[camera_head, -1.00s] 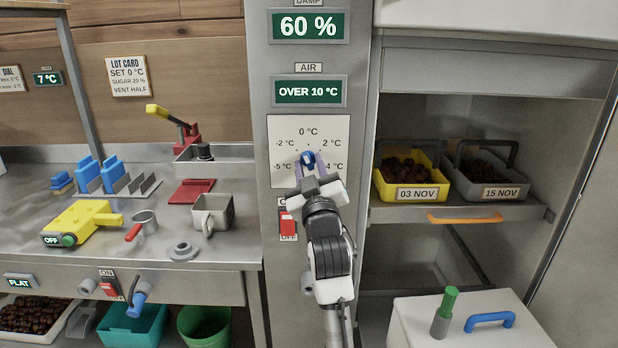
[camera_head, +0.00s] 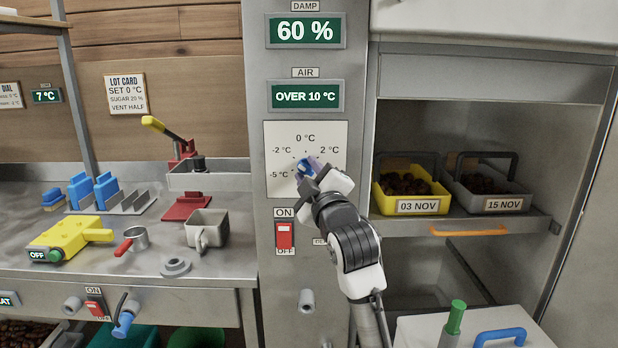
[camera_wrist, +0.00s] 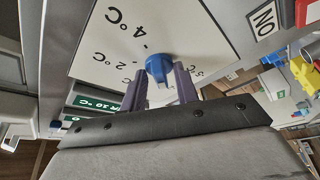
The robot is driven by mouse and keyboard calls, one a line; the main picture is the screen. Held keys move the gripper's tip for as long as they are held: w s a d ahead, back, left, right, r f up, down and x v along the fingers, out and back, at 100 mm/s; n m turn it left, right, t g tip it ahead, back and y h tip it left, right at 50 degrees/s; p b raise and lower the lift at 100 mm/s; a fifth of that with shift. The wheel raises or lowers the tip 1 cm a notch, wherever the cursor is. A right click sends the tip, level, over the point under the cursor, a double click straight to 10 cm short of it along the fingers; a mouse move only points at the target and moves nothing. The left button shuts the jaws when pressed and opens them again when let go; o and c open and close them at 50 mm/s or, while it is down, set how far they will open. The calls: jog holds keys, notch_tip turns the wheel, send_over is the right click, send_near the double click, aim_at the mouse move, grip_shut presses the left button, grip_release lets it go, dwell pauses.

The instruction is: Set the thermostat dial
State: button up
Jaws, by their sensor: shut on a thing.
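The blue thermostat dial (camera_head: 304,166) sits on a white plate (camera_head: 335,133) marked -5, -2, 0 and 2 °C on the grey column. My gripper (camera_head: 311,172) comes from the lower right, and its purple fingers cover part of the dial and the 4 °C mark. In the wrist view the dial (camera_wrist: 158,69) is between the two fingers (camera_wrist: 159,82), and 4 °C and 2 °C are readable there. Where the dial points cannot be told. The lot card (camera_head: 126,93) reads SET 0 °C. The AIR display (camera_head: 305,96) reads OVER 10 °C.
Below the plate is a red ON/OFF switch (camera_head: 285,235). At right, a shelf (camera_head: 500,222) bears a yellow crate (camera_head: 384,203) and a grey crate (camera_head: 467,202). At left, a steel bench (camera_head: 130,285) holds a yellow tool (camera_head: 65,238) and a mug (camera_head: 207,228).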

dwell(0.3)
jog(key=o, duration=0.6)
jog(key=b+v, duration=0.3)
jog(key=v, duration=1)
jog(key=shift+s+b, duration=0.35)
jog(key=shift+b, duration=0.05)
jog(key=shift+a, duration=0.1)
